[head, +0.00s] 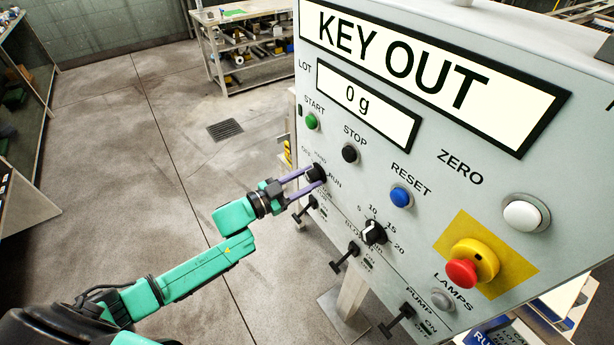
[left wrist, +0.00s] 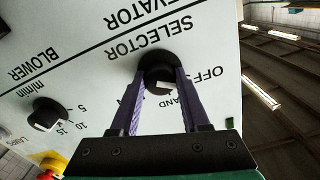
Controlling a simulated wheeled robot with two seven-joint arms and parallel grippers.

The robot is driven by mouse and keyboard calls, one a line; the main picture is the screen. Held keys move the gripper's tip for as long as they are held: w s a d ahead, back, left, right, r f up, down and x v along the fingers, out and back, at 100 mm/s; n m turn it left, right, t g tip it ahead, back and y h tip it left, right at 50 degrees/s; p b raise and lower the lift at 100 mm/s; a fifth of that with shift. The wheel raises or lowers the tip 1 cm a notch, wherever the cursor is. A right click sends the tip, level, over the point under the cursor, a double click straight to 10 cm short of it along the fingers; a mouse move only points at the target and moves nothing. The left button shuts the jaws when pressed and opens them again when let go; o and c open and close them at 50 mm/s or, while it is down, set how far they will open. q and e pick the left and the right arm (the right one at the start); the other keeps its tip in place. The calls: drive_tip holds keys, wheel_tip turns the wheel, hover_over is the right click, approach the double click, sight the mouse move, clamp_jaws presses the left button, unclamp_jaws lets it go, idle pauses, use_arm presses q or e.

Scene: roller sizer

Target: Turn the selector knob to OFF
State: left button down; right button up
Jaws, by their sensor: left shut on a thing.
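The black selector knob (head: 316,173) is on the grey panel front, left of the RUN label in the head view. In the left wrist view the knob (left wrist: 160,66) sits below the upside-down word SELECTOR, with OFF and HAND printed to its right. A white mark shows on its lower part, toward the fingers; the exact setting is hard to tell. My left gripper (head: 308,180) has its two purple fingers shut on the knob, one on each side. In the left wrist view the fingers (left wrist: 166,95) reach up to it. My right gripper is not in view.
A black toggle handle (head: 304,209) sticks out just below. A red emergency button (head: 462,273) is at right. The floor at left is clear.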

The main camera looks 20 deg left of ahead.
use_arm(q)
drive_tip(key=shift+f, duration=0.1)
idle(0.3)
drive_tip(key=shift+c, duration=1.9)
unclamp_jaws()
drive_tip(key=shift+s+a, duration=0.3)
drive_tip(key=shift+s, duration=0.05)
drive_tip(key=b+v, duration=0.1)
drive_tip(key=v, duration=1.2)
drive_tip(key=shift+s+a+b, duration=0.15)
drive_tip(key=shift+s+b, duration=0.15)
